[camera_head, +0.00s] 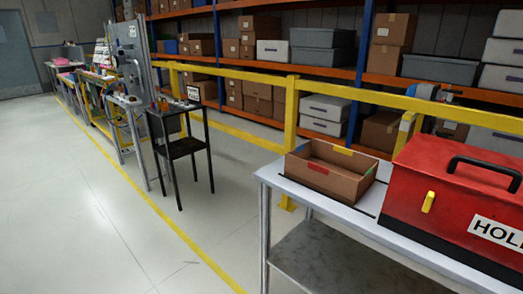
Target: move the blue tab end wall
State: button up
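An open brown box (328,182) with low walls sits on the left part of the grey-white table (277,178). A red tab (317,168) is on its front wall and a yellow tab (343,151) on its back wall. Small coloured marks show on the two end walls. The left end wall (297,150) seems to bear a bluish or greenish mark, and the right end wall (366,179) another; they are too small to tell which is blue. All the walls look upright. My gripper is not in view.
A large red case (430,190) with a black handle, a yellow latch and a "HOL..." label stands right of the box. A yellow railing (291,115) runs behind the table, with storage shelves beyond. A dark stand (185,150) is at left. Open floor lies left.

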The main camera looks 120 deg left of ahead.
aim_at(303, 151)
jog(key=u, duration=1)
jog(key=l+u, duration=0.1)
jog(key=u, duration=2.45)
jog(key=k+u, duration=0.1)
jog(key=u, duration=0.4)
